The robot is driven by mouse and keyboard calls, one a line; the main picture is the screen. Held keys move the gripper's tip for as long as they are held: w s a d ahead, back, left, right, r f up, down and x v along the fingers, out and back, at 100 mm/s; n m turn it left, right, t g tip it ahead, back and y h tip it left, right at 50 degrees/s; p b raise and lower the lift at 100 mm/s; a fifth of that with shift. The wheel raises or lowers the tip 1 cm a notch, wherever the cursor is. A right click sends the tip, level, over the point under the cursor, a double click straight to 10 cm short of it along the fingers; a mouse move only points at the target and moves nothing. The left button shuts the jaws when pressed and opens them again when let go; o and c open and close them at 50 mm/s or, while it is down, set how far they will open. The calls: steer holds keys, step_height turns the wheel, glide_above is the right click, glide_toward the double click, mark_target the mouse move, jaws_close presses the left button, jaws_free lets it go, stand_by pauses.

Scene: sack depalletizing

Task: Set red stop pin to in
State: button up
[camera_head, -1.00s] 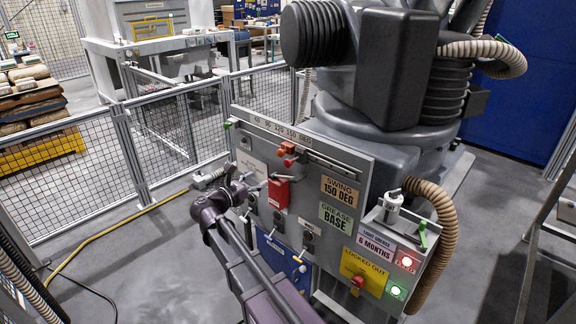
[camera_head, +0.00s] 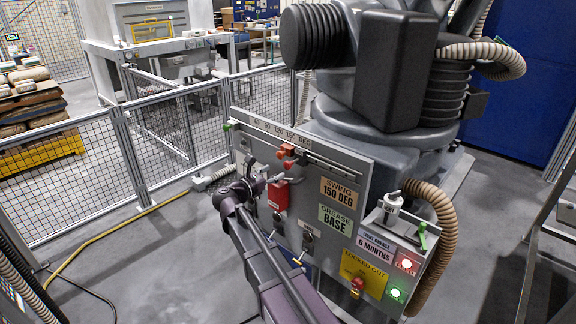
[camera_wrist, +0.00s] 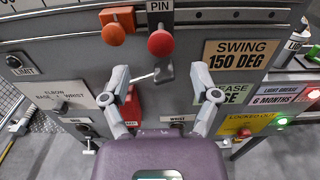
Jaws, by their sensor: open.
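The red stop pin shows as a round red knob (camera_wrist: 161,42) under the PIN label on the grey panel, in the upper middle of the wrist view. In the head view the small red knob (camera_head: 289,163) sits just below an orange block on the slotted rail. My gripper (camera_wrist: 167,86) is open and empty, its two fingers spread below the knob and apart from it. In the head view my gripper (camera_head: 260,182) is at the panel's left part, lower left of the knob. How far the pin sits in its hole cannot be told.
An orange knob (camera_wrist: 116,33) is left of the pin. A metal lever (camera_wrist: 156,74) lies between my fingers in the picture. A red block (camera_head: 278,194) juts from the panel beside my gripper. The yellow LOCKED OUT plate (camera_head: 363,273) is lower right. A mesh fence (camera_head: 165,130) stands left.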

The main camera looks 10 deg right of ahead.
mark_target(285, 166)
steer(key=shift+x, duration=3.4)
jaws_close()
steer(key=shift+a, duration=0.1)
